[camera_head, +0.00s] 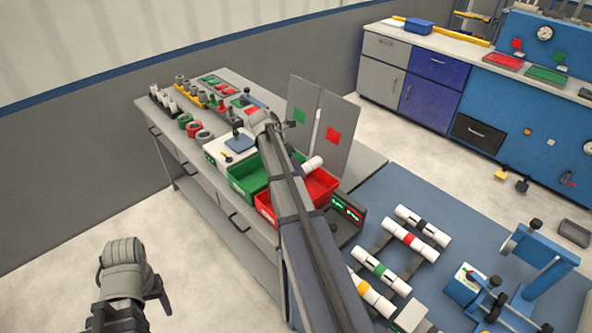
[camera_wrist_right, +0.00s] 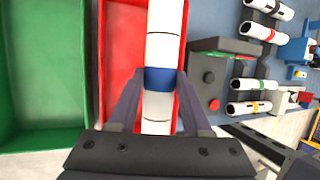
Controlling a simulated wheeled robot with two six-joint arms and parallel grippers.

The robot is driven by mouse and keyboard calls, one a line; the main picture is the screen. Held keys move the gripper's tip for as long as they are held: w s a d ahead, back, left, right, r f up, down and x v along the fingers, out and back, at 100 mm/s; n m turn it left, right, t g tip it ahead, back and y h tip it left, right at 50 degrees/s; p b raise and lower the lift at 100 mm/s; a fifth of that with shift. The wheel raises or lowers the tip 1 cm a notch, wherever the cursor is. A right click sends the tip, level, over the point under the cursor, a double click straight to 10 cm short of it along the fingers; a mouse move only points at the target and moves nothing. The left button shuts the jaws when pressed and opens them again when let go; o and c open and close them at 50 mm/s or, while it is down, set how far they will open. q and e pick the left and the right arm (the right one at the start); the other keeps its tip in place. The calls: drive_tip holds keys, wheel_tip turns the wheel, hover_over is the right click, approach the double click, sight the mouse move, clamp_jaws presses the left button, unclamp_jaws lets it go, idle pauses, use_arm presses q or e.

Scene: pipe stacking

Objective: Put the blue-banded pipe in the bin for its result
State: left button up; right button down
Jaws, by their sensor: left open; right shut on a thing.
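The blue-banded pipe (camera_wrist_right: 162,48) is white with one blue ring. In the right wrist view my right gripper (camera_wrist_right: 160,88) is shut on it at the band. The pipe appears over the red bin (camera_wrist_right: 112,70), with the green bin (camera_wrist_right: 42,75) to the left. In the head view my right arm crosses both the green bin (camera_head: 243,184) and the red bin (camera_head: 322,186) and hides the right gripper. A white pipe end (camera_head: 313,163) shows beside the arm above the red bin. My left gripper (camera_head: 128,298) is open and empty, low at the left, away from the bench.
A tester with a lit display (camera_head: 346,207) stands beside the red bin. Pipes with black, red, green and orange bands lie on a rack (camera_head: 382,240) to its right.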

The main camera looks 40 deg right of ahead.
drive_tip(key=shift+f+b, duration=3.85)
drive_tip(key=shift+f, duration=0.25)
drive_tip(key=shift+f, duration=0.1)
drive_tip(key=shift+c, duration=1.3)
unclamp_jaws()
drive_tip(key=p+v, duration=0.6)
drive_tip(key=v, duration=0.2)
drive_tip(key=shift+p, duration=0.4)
drive_tip(key=shift+f, duration=0.1)
